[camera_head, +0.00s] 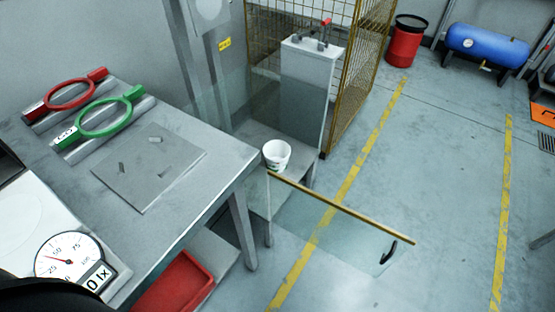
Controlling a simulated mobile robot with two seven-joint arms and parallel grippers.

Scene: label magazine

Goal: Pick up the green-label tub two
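A white tub (276,155) with an open round top stands upright on a small grey stand (262,190) right of the workbench. A little green shows low on its front, but the label is too small to read. No second tub is in view. Neither of my grippers is in view, so nothing is seen held.
A grey workbench (215,165) holds a red ring (70,94), a green ring (105,117), a flat plate (148,170) and a dial gauge (68,258). A clear panel with a yellow top rail (340,208) stands before the stand. A red bin (175,285) sits below.

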